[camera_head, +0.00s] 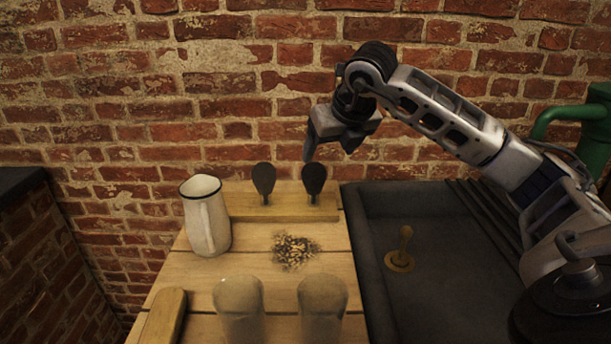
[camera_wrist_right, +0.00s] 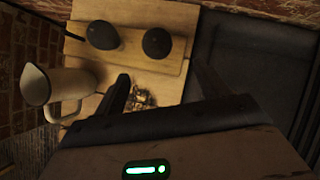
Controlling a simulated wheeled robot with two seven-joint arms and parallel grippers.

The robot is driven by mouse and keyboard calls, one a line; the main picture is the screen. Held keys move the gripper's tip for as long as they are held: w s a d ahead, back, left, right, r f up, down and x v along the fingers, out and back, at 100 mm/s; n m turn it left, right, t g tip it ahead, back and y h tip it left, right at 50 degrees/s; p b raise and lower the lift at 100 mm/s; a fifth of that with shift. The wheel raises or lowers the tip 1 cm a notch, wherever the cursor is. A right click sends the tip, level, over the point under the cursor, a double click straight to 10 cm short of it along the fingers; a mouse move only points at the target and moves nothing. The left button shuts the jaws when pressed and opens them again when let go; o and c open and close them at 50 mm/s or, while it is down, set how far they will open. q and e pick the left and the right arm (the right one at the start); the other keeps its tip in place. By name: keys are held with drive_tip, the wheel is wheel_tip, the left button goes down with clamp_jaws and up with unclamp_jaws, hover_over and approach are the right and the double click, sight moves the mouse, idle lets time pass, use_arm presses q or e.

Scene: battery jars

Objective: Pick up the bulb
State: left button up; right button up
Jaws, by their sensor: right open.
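Two dark, bulb-shaped pieces stand upright on a raised wooden strip at the back of the table: a left bulb (camera_head: 264,179) and a right bulb (camera_head: 313,178). The right wrist view also shows the left bulb (camera_wrist_right: 102,35) and the right bulb (camera_wrist_right: 156,43). I cannot tell which one is meant. My right gripper (camera_head: 329,150) is above and near the right bulb, apart from it. In the wrist view its open fingers (camera_wrist_right: 160,88) have nothing held between them, and both bulbs lie beyond the tips. My left gripper is not in view.
A white pitcher (camera_head: 208,222) stands left of the strip. A pile of small bits (camera_head: 296,250) lies mid-table. Two cloudy jars (camera_head: 239,308) (camera_head: 322,308) stand in front. A dark sink (camera_head: 455,295) with a brass plug (camera_head: 402,255) is right. A brick wall (camera_head: 150,100) is behind.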

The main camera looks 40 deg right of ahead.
sight(320, 172)
drive_tip(key=x, duration=0.7)
drive_tip(key=shift+s, duration=0.1)
drive_tip(key=shift+w+p+x, duration=0.2)
drive_tip(key=shift+p+x, duration=0.5)
drive_tip(key=shift+x, duration=2.1)
drive_tip(key=shift+a+r, duration=0.15)
drive_tip(key=c, duration=1.2)
